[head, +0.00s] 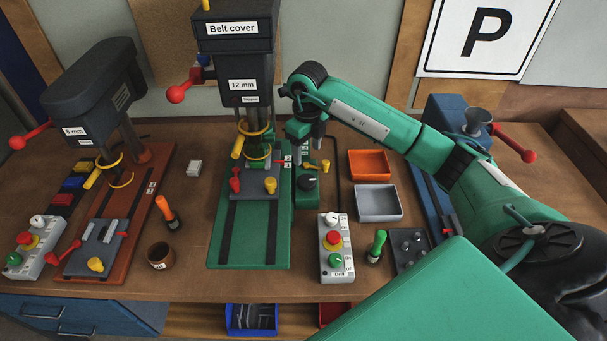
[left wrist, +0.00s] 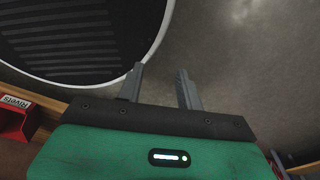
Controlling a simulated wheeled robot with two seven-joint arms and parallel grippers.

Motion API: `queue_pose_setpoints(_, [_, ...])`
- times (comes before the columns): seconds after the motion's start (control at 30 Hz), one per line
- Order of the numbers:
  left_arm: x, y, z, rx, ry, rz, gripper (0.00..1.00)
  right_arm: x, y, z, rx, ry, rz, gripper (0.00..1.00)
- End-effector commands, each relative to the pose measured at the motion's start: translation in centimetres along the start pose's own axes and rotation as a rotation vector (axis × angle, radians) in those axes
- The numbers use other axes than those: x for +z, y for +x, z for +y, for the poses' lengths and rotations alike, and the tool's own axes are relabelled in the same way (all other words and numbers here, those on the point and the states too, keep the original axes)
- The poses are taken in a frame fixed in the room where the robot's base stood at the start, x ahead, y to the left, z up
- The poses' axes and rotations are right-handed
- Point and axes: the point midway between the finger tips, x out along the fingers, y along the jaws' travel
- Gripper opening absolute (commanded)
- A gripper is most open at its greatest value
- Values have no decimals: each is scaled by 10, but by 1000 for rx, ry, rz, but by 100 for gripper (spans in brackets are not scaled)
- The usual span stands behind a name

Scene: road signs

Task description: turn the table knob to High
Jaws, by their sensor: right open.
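A round black knob (head: 308,182) with a white mark sits on a green housing (head: 307,198) beside the middle drill press. I take it for the table knob; its setting is too small to read. My right gripper (head: 304,141) points down above and behind the knob, apart from it. It is open, and nothing shows between its fingers. A small label and a yellow lever (head: 322,167) lie between them. My left gripper (left wrist: 159,88) shows only in the left wrist view, its fingers apart and empty, far from any knob.
The middle drill press (head: 240,90) stands just left of my right gripper. An orange tray (head: 369,165) and a grey tray (head: 378,203) lie to the right. A control box (head: 335,246) with a red button stands in front. A second drill press (head: 90,90) is at the left.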

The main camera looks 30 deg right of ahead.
Motion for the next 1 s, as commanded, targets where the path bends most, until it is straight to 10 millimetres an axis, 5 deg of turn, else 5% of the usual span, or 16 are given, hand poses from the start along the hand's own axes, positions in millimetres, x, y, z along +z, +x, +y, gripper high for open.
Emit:
queue_pose_setpoints(0.5, [20, -42, -7, -7, 2, -34, 36, 0, 95, 1, 2, 1, 2, 61])
queue_pose_setpoints(0.97, [13, -44, -8, -9, 2, -24, 36, 0, 110, 0, 0, 0, -1, 61])
queue_pose_setpoints(1.0, [13, -44, -8, -9, 2, -24, 36, 0, 110, 0, 0, 0, -1, 53])
